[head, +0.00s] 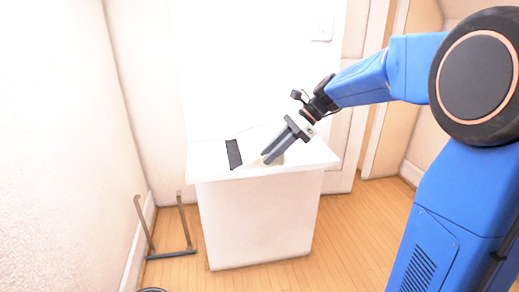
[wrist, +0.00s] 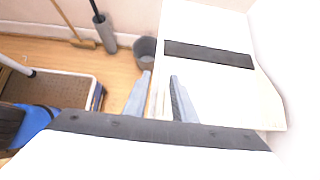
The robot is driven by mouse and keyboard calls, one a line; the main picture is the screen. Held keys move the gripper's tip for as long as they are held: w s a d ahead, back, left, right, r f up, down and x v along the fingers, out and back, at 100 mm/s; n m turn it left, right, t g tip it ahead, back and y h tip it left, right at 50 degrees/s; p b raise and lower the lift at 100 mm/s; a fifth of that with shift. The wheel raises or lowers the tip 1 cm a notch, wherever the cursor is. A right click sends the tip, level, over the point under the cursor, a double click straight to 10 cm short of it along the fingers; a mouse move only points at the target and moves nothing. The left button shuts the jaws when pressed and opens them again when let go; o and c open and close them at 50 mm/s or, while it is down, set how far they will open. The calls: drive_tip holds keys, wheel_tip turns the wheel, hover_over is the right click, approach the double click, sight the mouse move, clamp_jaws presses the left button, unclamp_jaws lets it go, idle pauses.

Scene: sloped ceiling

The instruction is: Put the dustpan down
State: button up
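A flat pale piece with a dark strip, apparently the dustpan, lies at the top of the white cabinet (head: 262,215). Its dark strip (head: 233,154) shows in the head view, and again in the wrist view (wrist: 208,54). The pale part (wrist: 235,95) is hard to tell from the white top. No handle can be made out. My gripper (head: 268,158) points down-left at the right part of the cabinet top, right of the dark strip. In the wrist view its fingers (wrist: 160,75) stand apart, with nothing clearly held between them. The right finger overlaps the pale part.
A grey bin (wrist: 146,52), a dark-handled brush in a grey holder (wrist: 104,32), a broom (wrist: 80,40) and a brown-topped box (wrist: 55,88) stand on the wooden floor. A metal frame (head: 170,228) stands left of the cabinet. Walls close in the left and back.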

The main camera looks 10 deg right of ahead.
clamp_jaws()
